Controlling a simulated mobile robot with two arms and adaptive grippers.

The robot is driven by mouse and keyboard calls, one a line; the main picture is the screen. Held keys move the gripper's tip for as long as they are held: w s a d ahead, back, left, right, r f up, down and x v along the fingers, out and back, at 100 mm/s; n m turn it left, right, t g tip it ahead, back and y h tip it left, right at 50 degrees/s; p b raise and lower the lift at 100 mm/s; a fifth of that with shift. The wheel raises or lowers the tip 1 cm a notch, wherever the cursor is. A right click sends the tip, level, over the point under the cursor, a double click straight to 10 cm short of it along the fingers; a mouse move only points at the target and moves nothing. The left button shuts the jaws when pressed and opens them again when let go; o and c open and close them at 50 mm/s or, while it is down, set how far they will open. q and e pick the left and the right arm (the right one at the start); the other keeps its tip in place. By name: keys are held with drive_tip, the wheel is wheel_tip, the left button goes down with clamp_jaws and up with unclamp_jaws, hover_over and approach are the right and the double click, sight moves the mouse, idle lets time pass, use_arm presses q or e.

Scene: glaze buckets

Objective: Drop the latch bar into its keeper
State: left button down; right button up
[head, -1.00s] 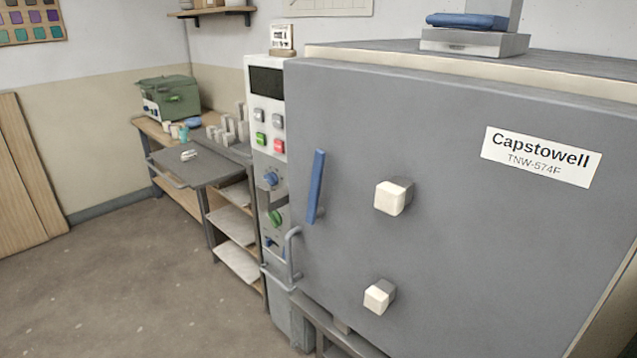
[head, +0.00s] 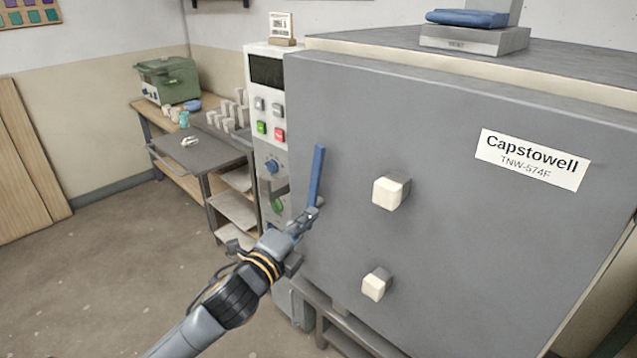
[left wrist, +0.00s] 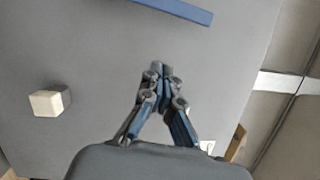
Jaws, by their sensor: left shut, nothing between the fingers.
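The blue latch bar (head: 318,172) stands nearly upright at the left edge of the grey kiln door (head: 430,130). It also crosses the top of the left wrist view (left wrist: 178,9). My left gripper (head: 312,212) overlaps the bar's lower end in the head view. In the left wrist view its fingertips (left wrist: 161,69) are together and empty, with a gap between them and the bar. A grey bracket (head: 275,188) on the control panel may be the keeper; I cannot tell for certain. My right gripper is not in view.
Two pale square blocks, an upper (head: 390,192) and a lower (head: 376,284), stick out from the door right of the bar. The control panel (head: 265,95) stands left of the door. A grey cart (head: 200,165) is farther left, with open floor in front.

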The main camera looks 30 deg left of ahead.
use_arm(q)
drive_tip(key=p, duration=0.3)
approach(319, 183)
drive_tip(key=w+d+r, duration=0.2)
drive_tip(key=w+d, duration=0.3)
drive_tip(key=w, duration=0.1)
drive_tip(key=a, duration=0.1)
drive_tip(key=a+p, duration=0.1)
drive_tip(key=a, duration=0.1)
drive_tip(key=shift+w+a+r, duration=0.2)
drive_tip(key=shift+w+a, duration=0.05)
drive_tip(key=shift+w, duration=0.05)
drive_tip(key=shift+w+d, duration=0.1)
drive_tip(key=shift+p, duration=0.3)
